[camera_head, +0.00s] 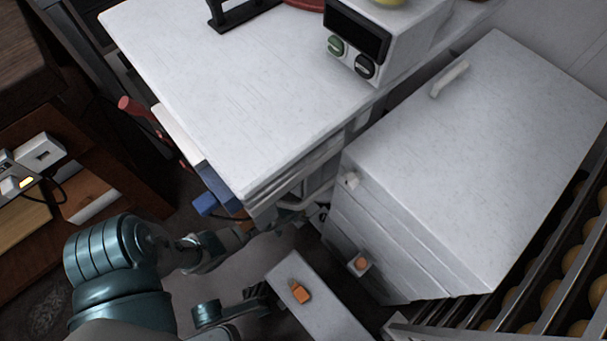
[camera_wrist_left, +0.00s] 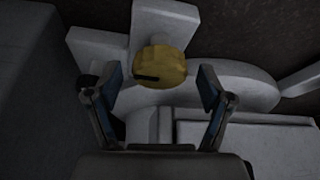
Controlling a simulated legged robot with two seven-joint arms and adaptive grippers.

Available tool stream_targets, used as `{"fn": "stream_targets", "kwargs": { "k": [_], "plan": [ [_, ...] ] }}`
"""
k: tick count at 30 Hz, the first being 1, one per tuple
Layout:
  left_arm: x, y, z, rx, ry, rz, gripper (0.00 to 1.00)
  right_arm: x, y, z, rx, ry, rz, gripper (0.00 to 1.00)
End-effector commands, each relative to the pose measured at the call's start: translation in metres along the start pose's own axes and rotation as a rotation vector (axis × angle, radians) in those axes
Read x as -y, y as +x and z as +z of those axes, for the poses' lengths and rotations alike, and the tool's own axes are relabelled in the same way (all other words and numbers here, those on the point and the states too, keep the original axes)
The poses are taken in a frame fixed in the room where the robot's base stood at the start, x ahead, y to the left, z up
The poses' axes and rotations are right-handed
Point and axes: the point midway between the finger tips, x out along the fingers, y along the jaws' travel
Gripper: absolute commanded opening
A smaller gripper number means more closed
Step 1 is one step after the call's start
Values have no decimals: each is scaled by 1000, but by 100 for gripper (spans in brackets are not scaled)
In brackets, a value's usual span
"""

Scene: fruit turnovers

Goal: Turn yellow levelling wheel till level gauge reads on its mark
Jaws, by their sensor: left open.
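The yellow levelling wheel (camera_wrist_left: 160,65) shows in the left wrist view as a ribbed round knob with a dark mark low on its face. It sits on a grey-white mount. My left gripper (camera_wrist_left: 158,80) is open, with one finger on each side of the wheel and visible gaps between them. In the head view my left gripper (camera_head: 290,217) reaches low under the near corner of the white table, where the wheel is hidden. I cannot make out the level gauge. My right gripper is not in view.
The white-topped table (camera_head: 240,90) overhangs my left gripper. A control box (camera_head: 358,38) with two knobs stands on it. A white cabinet (camera_head: 480,160) stands close on the right, beside racks of round buns (camera_head: 550,293). A low grey box (camera_head: 325,312) with an orange switch is near.

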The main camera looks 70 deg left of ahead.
Motion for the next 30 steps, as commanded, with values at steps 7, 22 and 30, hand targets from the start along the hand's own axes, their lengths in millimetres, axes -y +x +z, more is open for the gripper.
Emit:
{"fn": "stream_targets", "kwargs": {
  "k": [7, 22, 30],
  "plan": [
    [0, 0, -1, -1, -1, 2, 80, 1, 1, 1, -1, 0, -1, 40],
    [0, 1, 0, 1, -14, -4, 20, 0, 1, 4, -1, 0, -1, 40],
    [-2, 1, 0, 3, -118, -45, 20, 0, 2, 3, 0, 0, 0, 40]
  ]
}}
